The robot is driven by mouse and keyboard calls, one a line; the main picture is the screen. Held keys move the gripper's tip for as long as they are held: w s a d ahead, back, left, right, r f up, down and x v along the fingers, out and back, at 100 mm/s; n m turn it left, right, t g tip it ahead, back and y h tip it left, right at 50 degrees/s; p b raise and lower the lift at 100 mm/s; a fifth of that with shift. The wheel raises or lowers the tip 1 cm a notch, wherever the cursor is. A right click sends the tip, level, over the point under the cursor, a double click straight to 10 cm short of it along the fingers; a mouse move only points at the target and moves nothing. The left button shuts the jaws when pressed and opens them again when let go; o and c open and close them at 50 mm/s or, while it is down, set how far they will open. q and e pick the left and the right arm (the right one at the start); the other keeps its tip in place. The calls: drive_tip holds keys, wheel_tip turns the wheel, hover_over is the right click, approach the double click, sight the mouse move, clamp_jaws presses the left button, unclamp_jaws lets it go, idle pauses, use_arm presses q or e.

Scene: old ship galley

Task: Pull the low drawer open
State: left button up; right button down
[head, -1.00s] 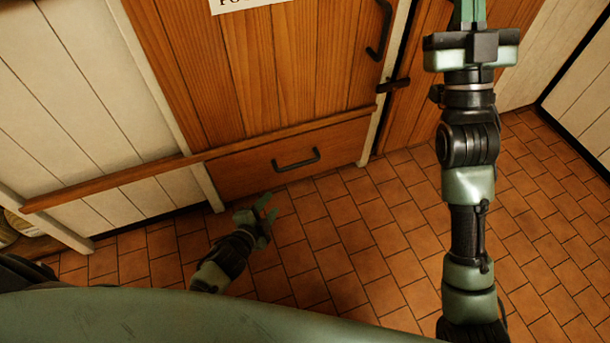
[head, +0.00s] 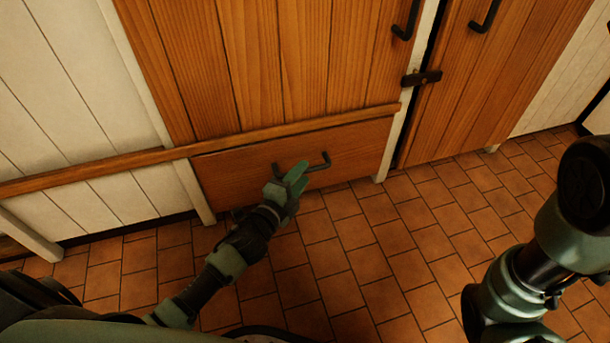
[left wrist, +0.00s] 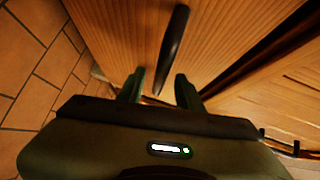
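The low drawer (head: 235,180) is a wooden front under a wooden rail and looks shut. Its dark bar handle (head: 322,163) is partly hidden by my left gripper (head: 294,176), which is at the handle's left part. In the left wrist view, the fingers of the left gripper (left wrist: 161,84) are apart. The handle (left wrist: 174,45) stands just beyond them, its near end between the fingertips as pictured. I cannot tell whether they touch it. My right gripper is out of view; only part of the right arm shows at the right edge.
Above the drawer is a plank cupboard door (head: 255,60) with a handle and a dark latch (head: 421,78). Another wooden door (head: 490,90) is to its right. The tiled floor (head: 400,235) before the drawer is clear apart from my arms.

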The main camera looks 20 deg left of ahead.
use_arm(q)
drive_tip(key=shift+b+x, duration=0.3)
drive_tip(key=shift+x, duration=0.85)
drive_tip(key=shift+c, duration=0.4)
clamp_jaws()
